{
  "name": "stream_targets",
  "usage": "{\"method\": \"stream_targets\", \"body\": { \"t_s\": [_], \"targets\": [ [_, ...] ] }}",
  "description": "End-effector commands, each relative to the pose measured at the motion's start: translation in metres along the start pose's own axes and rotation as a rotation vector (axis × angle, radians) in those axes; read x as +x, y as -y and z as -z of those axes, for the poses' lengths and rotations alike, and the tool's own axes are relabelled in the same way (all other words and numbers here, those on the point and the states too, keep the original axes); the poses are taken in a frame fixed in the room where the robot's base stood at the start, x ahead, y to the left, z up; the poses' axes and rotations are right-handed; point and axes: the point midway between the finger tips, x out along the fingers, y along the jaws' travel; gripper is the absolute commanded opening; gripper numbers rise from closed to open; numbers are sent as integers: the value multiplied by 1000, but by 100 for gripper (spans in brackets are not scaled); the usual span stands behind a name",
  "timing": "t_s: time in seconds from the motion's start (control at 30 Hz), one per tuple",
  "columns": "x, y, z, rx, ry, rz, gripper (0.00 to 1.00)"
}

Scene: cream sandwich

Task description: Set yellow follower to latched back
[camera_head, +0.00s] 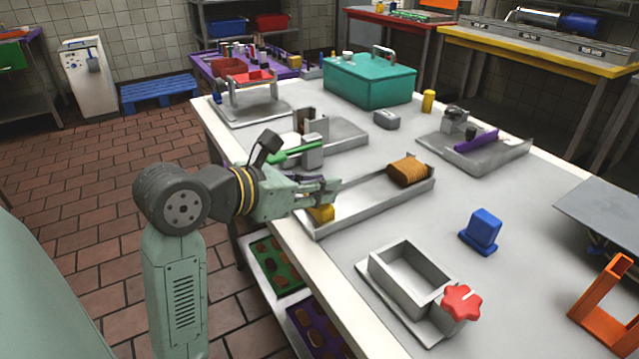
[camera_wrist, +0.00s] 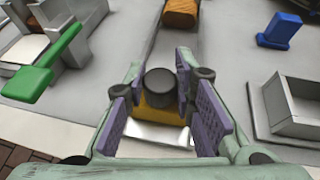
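The yellow follower (camera_head: 321,213) sits at the near left end of a long grey metal trough (camera_head: 372,211). In the wrist view the yellow follower (camera_wrist: 160,122) has a black round knob (camera_wrist: 160,84) on top. My gripper (camera_head: 328,191) is over that end of the trough. In the wrist view my gripper (camera_wrist: 162,108) is open, with its purple pads on either side of the follower and knob. Small gaps seem to show beside the yellow block; contact is unclear. A brown stack of biscuits (camera_head: 408,170) lies at the trough's far end.
A grey box with a red star knob (camera_head: 461,303) stands to the right, near a blue block (camera_head: 481,231). A machine with a green lever (camera_head: 295,153) stands just behind my gripper. A teal case (camera_head: 369,78) is farther back.

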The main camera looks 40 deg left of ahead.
Motion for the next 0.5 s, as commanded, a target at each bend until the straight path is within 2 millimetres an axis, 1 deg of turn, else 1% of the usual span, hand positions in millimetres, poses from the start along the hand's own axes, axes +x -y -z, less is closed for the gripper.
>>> {"method": "stream_targets", "body": {
  "t_s": [0.07, 0.3, 0.5],
  "targets": [
    [-2, -1, 3, -2, -6, -3, 28],
    [-1, -1, 2, -2, -3, -2, 44],
    [-1, -1, 1, -2, -3, -2, 44]
  ]
}}
